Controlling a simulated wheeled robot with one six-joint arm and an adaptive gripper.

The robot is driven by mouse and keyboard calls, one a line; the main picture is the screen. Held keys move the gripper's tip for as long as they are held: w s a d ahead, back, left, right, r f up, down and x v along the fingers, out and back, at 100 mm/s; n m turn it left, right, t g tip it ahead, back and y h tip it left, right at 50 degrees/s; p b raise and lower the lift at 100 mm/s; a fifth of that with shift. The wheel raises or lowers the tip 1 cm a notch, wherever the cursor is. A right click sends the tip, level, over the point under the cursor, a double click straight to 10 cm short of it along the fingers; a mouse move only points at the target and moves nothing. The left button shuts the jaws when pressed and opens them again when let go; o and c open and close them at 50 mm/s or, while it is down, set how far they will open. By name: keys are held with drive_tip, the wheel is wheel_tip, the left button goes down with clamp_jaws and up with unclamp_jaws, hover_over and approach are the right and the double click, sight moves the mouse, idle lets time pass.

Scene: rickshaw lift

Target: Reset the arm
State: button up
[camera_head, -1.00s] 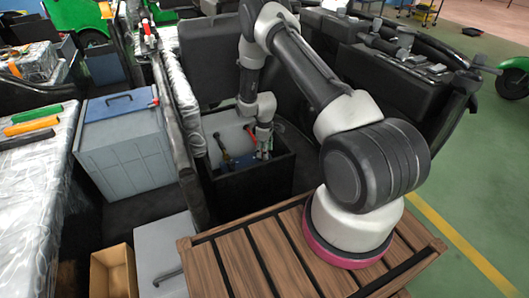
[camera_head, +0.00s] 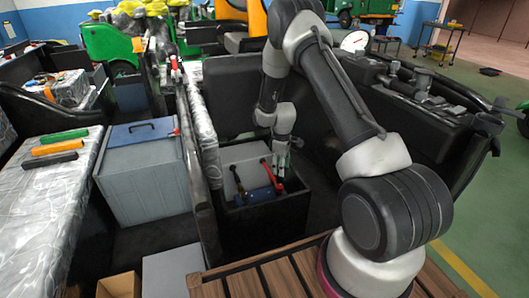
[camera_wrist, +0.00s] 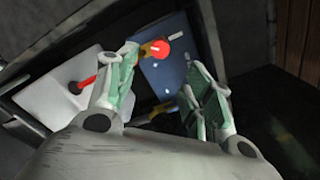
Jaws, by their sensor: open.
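My gripper (camera_head: 281,163) points down over the right part of a black open-topped bin (camera_head: 262,222). In the wrist view its two green-padded fingers (camera_wrist: 163,65) are apart, with nothing held between them. Inside the bin lies a blue block (camera_wrist: 168,72) with a red round knob and a yellowish part, seen beyond and between the fingers. The blue block also shows low in the bin in the head view (camera_head: 262,195). A pale grey block (camera_wrist: 62,100) with a red-handled lever lies beside it. Whether the fingertips are below the bin rim is hard to tell.
A grey cabinet with a blue lid (camera_head: 145,175) stands left of the bin. A plastic-wrapped surface (camera_head: 50,200) bears green, orange and black bars. A slatted wooden deck (camera_head: 285,275) is near my base. Black seat-like bodywork (camera_head: 430,130) is to the right; green floor lies beyond.

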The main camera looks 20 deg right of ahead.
drive_tip(key=s+r+m+g, duration=0.2)
drive_tip(key=s+m+g, duration=0.15)
drive_tip(key=s, duration=0.55)
drive_tip(key=s+r+m+t, duration=0.2)
drive_tip(key=s+r, duration=0.7)
drive_tip(key=r, duration=0.4)
drive_tip(key=s+r+m+t, duration=0.2)
drive_tip(key=s+r, duration=0.7)
drive_tip(key=r, duration=0.5)
drive_tip(key=s+r+m+t, duration=0.2)
drive_tip(key=s+r+t, duration=0.2)
drive_tip(key=s+r, duration=0.5)
wheel_tip(320, 180, up, 5)
drive_tip(key=shift+a+f, duration=0.2)
drive_tip(key=shift+a, duration=0.05)
